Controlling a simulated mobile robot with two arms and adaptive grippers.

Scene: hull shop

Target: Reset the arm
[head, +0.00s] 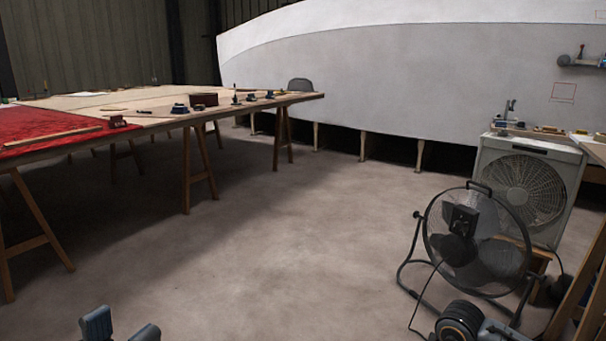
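My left gripper (121,328) shows at the bottom left edge of the head view. Its two blue-grey fingertips stand apart with bare floor visible between them, so it is open and seems empty. The rest of that gripper and its arm are cut off by the frame. It is in front of the long work table, over the concrete floor.
A long trestle table (225,108) with red cloth (45,122) and tools stands left. A white boat hull (420,80) spans the back. A black floor fan (478,240) and white box fan (530,185) stand right. The middle floor (270,250) is clear.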

